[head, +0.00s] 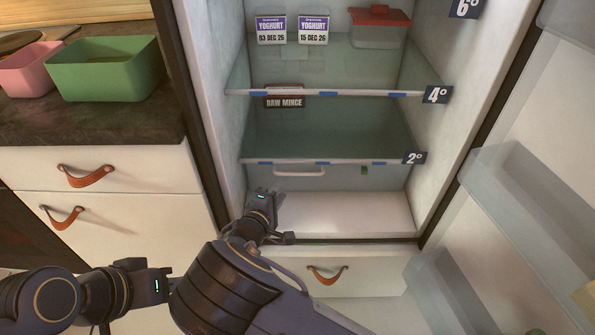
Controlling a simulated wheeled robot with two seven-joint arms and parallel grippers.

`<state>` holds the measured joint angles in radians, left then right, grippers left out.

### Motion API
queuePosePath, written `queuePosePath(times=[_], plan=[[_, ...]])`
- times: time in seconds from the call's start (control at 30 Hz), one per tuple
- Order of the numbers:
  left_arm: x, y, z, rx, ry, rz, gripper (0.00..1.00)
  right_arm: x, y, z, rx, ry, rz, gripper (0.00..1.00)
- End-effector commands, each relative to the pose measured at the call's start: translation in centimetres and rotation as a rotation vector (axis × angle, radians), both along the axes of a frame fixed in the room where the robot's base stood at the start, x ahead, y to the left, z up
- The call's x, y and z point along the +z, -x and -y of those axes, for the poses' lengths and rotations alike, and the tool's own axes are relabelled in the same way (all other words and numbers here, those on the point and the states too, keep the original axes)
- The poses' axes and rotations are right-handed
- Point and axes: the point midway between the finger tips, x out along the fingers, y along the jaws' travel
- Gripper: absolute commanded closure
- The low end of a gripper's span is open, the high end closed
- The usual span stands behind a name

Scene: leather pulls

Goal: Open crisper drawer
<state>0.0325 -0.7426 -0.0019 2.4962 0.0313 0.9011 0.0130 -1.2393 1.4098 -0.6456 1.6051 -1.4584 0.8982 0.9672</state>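The crisper drawer (340,178) is a clear, pale front under the lowest glass shelf, the one with the 2° tag. It looks shut. Its light bar handle (300,173) is left of the middle of the front. My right gripper (276,204) is inside the lower fridge opening, below and left of the handle and apart from it in the picture. It is seen from behind, so its fingers are too unclear to tell open from shut. My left gripper (166,286) is at the lower left, in front of the cabinets, its fingers partly hidden by my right arm.
The fridge door (530,160) stands open on the right, with clear door bins (520,195). Glass shelves above hold yoghurt signs (271,30), a red-lidded box (378,28) and a raw mince sign (284,99). The white fridge floor (345,215) below the drawer is bare.

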Motion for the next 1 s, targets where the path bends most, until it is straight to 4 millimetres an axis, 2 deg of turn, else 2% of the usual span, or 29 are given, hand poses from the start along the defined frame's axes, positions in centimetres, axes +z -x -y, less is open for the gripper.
queuePosePath(times=[0.3, 0.5, 0.87, 1.0], plan=[[-0.8, 0.0, 0.0, 0.0, 0.0, 0.0, 0.64, -1.0, -4.2, 1.9, -0.004, -0.001, -0.001, 0.67], [-1.2, 0.0, 0.0, 0.0, 0.0, 0.0, 0.64, -1.4, -6.3, 2.8, -0.004, -0.001, -0.001, 0.67], [-1.2, 0.0, 0.0, 0.0, 0.0, 0.0, 0.64, -1.4, -6.8, 3.0, -0.003, 0.0, -0.002, 0.67], [-1.2, 0.0, 0.0, 0.0, 0.0, 0.0, 0.64, -1.4, -6.8, 3.0, -0.003, 0.0, -0.002, 0.86]])
